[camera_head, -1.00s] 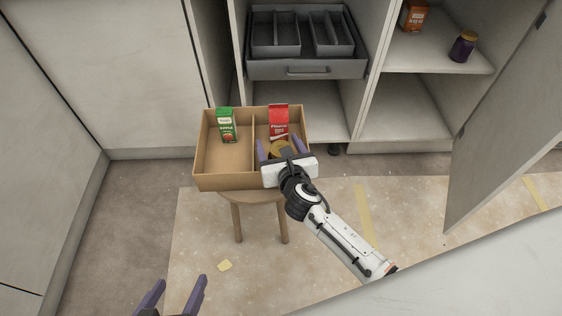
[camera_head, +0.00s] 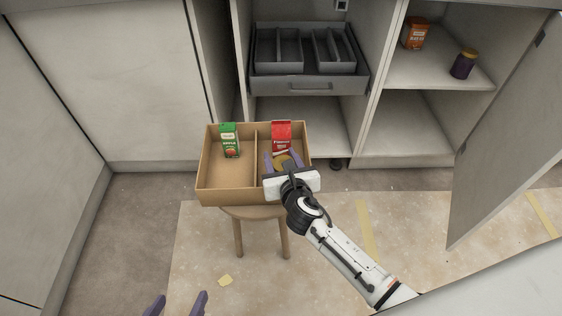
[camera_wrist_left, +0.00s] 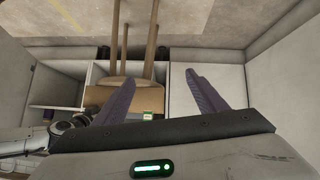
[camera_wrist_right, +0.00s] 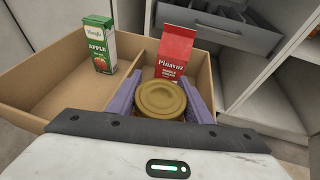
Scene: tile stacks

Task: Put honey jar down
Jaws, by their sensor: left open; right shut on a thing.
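The honey jar (camera_wrist_right: 162,99) has a round gold lid and sits between the fingers of my right gripper (camera_wrist_right: 161,103), which is shut on it. In the head view my right gripper (camera_head: 283,163) is in the right compartment of a two-part cardboard box (camera_head: 228,197), and only a bit of the jar (camera_head: 283,160) shows. Whether the jar touches the box floor cannot be seen. A red packet (camera_wrist_right: 175,52) stands just behind the jar in that compartment. My left gripper (camera_head: 178,305) is open and empty at the bottom edge of the head view; it also shows in the left wrist view (camera_wrist_left: 165,92).
A green apple juice carton (camera_head: 230,140) stands in the left compartment. The box rests on a wooden stool (camera_head: 238,235). Behind is an open cabinet with a grey drawer (camera_head: 308,82); its right shelf holds an orange container (camera_head: 415,32) and a dark jar (camera_head: 462,64). An open door (camera_head: 510,140) stands at right.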

